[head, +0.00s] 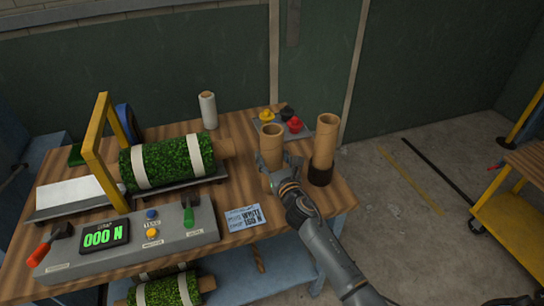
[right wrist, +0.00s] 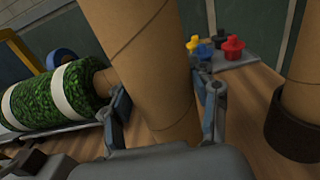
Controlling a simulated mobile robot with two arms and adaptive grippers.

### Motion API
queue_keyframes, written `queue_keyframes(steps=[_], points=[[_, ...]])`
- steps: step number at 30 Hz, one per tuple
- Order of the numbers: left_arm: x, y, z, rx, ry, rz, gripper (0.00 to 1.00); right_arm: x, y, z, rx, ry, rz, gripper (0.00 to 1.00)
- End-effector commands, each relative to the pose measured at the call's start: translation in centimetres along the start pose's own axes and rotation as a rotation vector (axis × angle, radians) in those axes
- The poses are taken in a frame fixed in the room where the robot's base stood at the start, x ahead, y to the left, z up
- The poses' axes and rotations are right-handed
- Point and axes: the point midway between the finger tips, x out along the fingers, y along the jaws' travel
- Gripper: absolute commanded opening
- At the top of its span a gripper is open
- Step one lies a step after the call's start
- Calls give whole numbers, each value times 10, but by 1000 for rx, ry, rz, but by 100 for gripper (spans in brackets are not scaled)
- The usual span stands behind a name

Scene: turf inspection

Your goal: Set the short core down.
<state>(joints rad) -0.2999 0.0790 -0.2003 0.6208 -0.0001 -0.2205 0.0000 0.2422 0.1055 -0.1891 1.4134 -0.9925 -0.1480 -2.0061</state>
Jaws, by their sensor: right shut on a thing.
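The short core (head: 271,143) is a brown cardboard tube, upright in the head view near the right part of the wooden bench. My right gripper (head: 280,168) is shut around its lower part. In the right wrist view the core (right wrist: 145,60) stands between the two fingers of my right gripper (right wrist: 168,105), slightly tilted in the picture. Its lower end is hidden by the gripper, so I cannot tell whether it touches the bench. My left gripper is not in view.
A taller tube (head: 326,140) stands in a dark holder (head: 320,174) just right of the held core. Behind is a grey tray (head: 305,133) with coloured knobs. Left are a green turf roll (head: 165,163) and a control box (head: 130,236). A printed card (head: 243,217) lies in front.

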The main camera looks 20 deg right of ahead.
Motion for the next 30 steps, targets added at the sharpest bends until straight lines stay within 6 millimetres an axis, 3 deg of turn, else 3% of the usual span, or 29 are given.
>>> queue_keyframes(steps=[1, 2, 5, 18, 23, 30], points=[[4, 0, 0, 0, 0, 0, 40, 0, 0, -2, -1, -2, 0, 19], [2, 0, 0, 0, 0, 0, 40, 0, 0, -2, -1, 0, 0, 64], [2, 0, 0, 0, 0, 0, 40, 0, 0, -2, -1, 0, 0, 82], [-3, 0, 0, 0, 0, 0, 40, -3, 0, 2, -1, 1, 0, 82], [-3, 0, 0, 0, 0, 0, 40, -30, 0, 0, -4, 2, 1, 82], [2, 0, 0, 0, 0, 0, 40, -83, 0, -1, -3, 2, 1, 82]])
